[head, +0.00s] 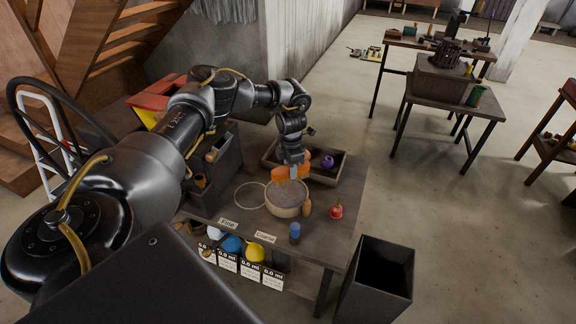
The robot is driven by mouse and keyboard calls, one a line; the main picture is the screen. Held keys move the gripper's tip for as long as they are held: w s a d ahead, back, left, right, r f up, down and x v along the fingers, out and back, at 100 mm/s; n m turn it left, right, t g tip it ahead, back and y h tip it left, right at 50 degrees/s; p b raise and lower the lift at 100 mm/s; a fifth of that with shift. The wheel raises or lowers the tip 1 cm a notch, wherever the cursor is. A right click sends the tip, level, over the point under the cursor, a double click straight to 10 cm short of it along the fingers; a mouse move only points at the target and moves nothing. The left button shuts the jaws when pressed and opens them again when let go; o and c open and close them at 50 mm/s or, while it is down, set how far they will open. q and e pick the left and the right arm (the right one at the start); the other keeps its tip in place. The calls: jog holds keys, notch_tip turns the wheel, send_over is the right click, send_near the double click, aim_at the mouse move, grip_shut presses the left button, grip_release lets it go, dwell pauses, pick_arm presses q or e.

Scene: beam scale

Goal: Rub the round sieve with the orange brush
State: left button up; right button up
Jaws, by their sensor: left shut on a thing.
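The round sieve (287,211) stands on the table, a pale wooden rim around a grey mesh. My left gripper (293,176) is above the sieve and shut on the orange brush (282,172). The brush is over the far part of the sieve. I cannot tell whether it touches the mesh, as the gripper hides part of it. My right gripper is not in view.
On the table (340,229) are a thin ring (237,196), a brown wooden piece (307,208), a red bell-like item (336,209) and a blue cylinder (295,233). A tray (341,178) holding a purple item stands behind. A dark bin (377,283) stands front right.

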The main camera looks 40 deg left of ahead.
pick_arm(q)
jog(key=shift+a+f+n, duration=0.1)
jog(key=shift+a+n, duration=0.2)
jog(key=shift+a, duration=0.1)
jog(key=shift+f, duration=0.1)
jog(key=shift+f, duration=0.15)
